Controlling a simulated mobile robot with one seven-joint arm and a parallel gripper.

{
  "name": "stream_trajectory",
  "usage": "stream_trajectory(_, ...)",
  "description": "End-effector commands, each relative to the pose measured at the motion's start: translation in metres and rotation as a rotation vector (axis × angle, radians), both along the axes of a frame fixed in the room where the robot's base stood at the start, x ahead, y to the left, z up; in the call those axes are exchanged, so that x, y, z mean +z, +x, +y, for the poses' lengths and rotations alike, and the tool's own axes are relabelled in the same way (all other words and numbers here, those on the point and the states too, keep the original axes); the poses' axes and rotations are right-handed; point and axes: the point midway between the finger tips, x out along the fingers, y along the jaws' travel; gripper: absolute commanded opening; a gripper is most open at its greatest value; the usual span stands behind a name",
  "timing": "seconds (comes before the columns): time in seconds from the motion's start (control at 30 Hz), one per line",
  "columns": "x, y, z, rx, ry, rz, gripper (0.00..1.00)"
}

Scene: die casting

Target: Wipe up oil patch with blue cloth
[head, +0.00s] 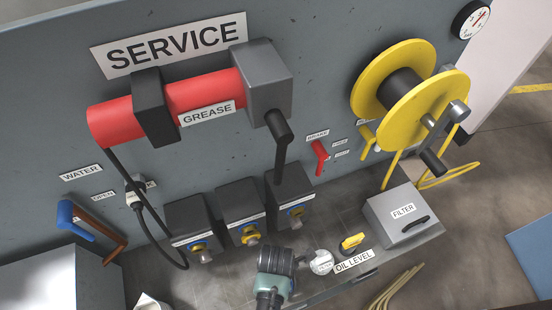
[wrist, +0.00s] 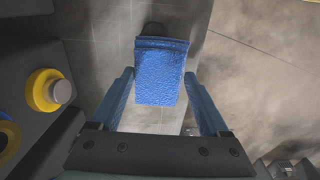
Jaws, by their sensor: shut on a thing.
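The blue cloth (wrist: 161,75) shows in the wrist view as a folded, textured pad. My gripper (wrist: 160,74) is shut on it, with one blue-grey finger at each side of the cloth. A grey tiled surface lies beyond the cloth. A small dark area (wrist: 154,27) shows just past the cloth's far edge; I cannot tell whether it is oil or shadow. In the head view my arm's end reaches in at the bottom centre, and the fingers and cloth are hidden there. I cannot make out a clear oil patch in either view.
Several dark boxes with yellow and blue knobs (head: 250,233) stand along the wall, left of my arm's end. A round cap (head: 321,262), an oil level sign (head: 354,262) and a grey filter box (head: 400,222) are to its right. A yellow reel (head: 425,95) juts out above.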

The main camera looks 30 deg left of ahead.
Motion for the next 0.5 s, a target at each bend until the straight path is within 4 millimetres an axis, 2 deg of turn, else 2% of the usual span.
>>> stream_trajectory(0.5, -0.0100, 0.0002, 0.0002, 0.000, 0.001, -0.001, 0.34)
